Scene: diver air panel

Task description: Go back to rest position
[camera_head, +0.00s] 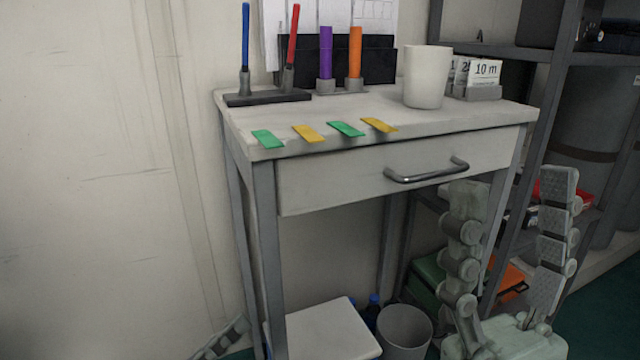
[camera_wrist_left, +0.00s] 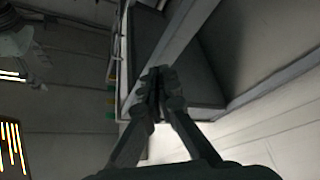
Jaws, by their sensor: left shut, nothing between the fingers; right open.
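My right gripper (camera_head: 508,245) is large at the lower right of the head view, in front of the table's right side. Its two fingers point up and stand wide apart with nothing between them. My left gripper (camera_head: 222,342) shows only in part at the bottom edge of the head view, left of the table's front leg. In the left wrist view its fingers (camera_wrist_left: 158,82) are together and empty. The light table (camera_head: 350,122) has a closed drawer (camera_head: 335,178) with a metal handle (camera_head: 427,171).
On the table are a white cup (camera_head: 427,78), blue and red pens in a dark stand (camera_head: 268,98), purple and orange markers, several green and yellow strips and number cards (camera_head: 486,72). A stool (camera_head: 325,330) and a bin (camera_head: 404,332) stand below. Shelving (camera_head: 545,120) is at right.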

